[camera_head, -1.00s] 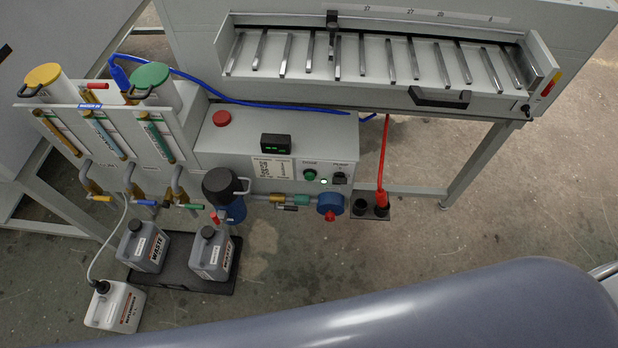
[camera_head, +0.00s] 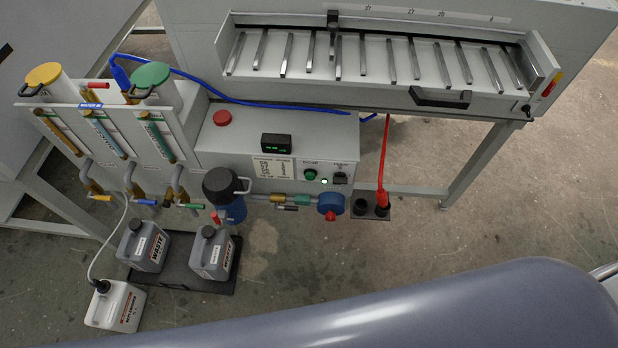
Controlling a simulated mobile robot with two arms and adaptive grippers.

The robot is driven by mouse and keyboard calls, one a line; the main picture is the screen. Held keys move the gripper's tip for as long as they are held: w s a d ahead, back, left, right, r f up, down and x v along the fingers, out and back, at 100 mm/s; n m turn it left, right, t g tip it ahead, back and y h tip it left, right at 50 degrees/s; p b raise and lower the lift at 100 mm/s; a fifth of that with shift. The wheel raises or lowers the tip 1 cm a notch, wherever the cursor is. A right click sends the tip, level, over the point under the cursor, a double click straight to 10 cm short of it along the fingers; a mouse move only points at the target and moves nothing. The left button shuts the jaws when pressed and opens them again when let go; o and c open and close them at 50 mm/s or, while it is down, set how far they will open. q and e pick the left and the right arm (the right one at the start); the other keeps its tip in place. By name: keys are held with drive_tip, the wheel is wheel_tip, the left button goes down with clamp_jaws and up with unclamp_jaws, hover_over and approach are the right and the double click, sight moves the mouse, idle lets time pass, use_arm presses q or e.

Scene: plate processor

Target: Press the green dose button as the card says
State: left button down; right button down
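The green dose button (camera_head: 310,174) sits on the front of the grey control box (camera_head: 230,150), below a small black display (camera_head: 276,143) with green digits. A white card (camera_head: 272,169) with dark print is on the front face, left of the button; its text is too small to read. A black switch (camera_head: 340,178) is right of the button, with a small lit lamp (camera_head: 324,182) between them. Neither gripper is in view. A large grey-blue rounded part, probably mine, fills the bottom right.
A red button (camera_head: 222,118) is on top of the box. Two grey waste canisters (camera_head: 145,246) stand on a black tray (camera_head: 178,280), beside a white canister (camera_head: 116,306).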

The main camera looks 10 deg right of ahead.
sight(310, 176)
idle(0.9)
